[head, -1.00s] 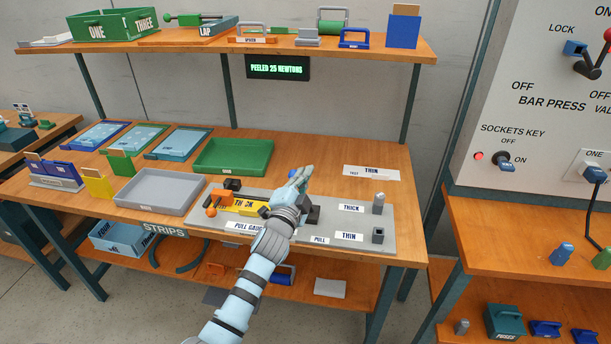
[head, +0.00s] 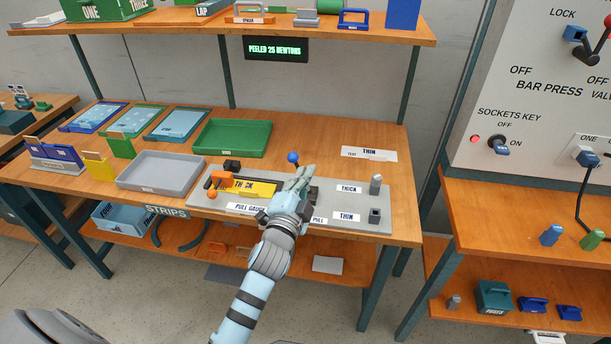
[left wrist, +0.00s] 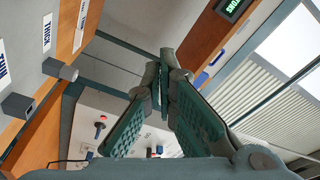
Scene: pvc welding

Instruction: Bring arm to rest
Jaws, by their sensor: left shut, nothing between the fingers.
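My left gripper (head: 300,178) is over the right part of the grey pull gauge board (head: 340,215) on the workbench. Its fingers are together and hold nothing. The left wrist view shows the shut fingers (left wrist: 163,85) too, with air around them. A yellow block (head: 250,188) marked thick and an orange part (head: 222,179) are on the board left of the gripper. A blue knob (head: 293,158) stands just behind it. The gripper and forearm hide part of the board. My right gripper is in neither view.
A green tray (head: 232,139) and a grey tray (head: 162,172) stand left of the board. A shelf (head: 215,39) with tools hangs above, with a display (head: 276,49) reading "peeled 25 newtons". A white control panel (head: 545,90) stands at the right.

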